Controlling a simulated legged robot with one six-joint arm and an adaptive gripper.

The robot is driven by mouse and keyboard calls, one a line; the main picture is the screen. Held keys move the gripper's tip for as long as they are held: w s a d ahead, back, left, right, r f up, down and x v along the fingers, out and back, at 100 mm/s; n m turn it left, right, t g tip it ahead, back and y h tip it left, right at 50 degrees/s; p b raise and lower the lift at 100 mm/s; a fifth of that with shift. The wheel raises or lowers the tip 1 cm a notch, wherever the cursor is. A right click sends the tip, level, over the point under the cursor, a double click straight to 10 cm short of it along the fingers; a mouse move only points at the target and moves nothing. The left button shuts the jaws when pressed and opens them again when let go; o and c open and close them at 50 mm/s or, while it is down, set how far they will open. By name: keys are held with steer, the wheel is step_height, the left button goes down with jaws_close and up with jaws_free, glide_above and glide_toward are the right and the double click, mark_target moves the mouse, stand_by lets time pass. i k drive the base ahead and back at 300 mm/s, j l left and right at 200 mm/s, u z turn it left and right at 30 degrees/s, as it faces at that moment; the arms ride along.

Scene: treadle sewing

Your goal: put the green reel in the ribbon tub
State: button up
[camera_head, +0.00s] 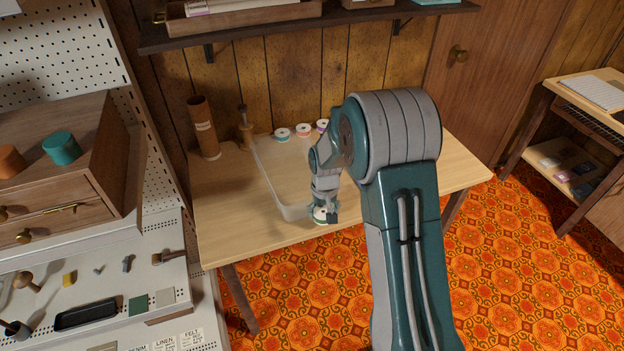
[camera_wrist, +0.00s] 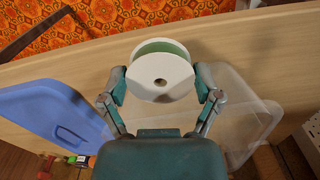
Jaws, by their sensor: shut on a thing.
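The green reel (camera_wrist: 163,48) has white end discs and a hole in the middle. In the wrist view my gripper (camera_wrist: 162,80) is shut on it, a finger on each side. In the head view my gripper (camera_head: 323,207) holds the reel (camera_head: 319,214) near the table's front edge; its height over the wood is unclear. A clear, shallow tub (camera_head: 291,212) lies just left of the reel; its wall shows at right in the wrist view (camera_wrist: 262,118). A blue tub-like thing (camera_wrist: 45,105) lies on the other side, hidden in the head view. No label shows which is the ribbon tub.
Several small reels (camera_head: 303,130) stand at the back of the table (camera_head: 228,235). A brown cylinder (camera_head: 203,127) and a wooden stand (camera_head: 245,127) are at the back left. A shelf (camera_head: 270,28) hangs above. A pegboard unit with drawers (camera_head: 75,200) stands left.

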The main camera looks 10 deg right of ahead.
mark_target(294, 183)
steer(key=i+l+z, duration=0.15)
steer(key=l, duration=0.25)
steer(key=i+l+z, duration=0.15)
steer(key=l, duration=0.2)
steer(key=i+l+z, duration=0.1)
steer(key=i+l, duration=0.15)
steer(key=i+l+z, duration=0.15)
steer(key=l, duration=0.3)
steer(key=i+j+u, duration=0.15)
steer(key=u, duration=0.15)
steer(key=j, duration=0.1)
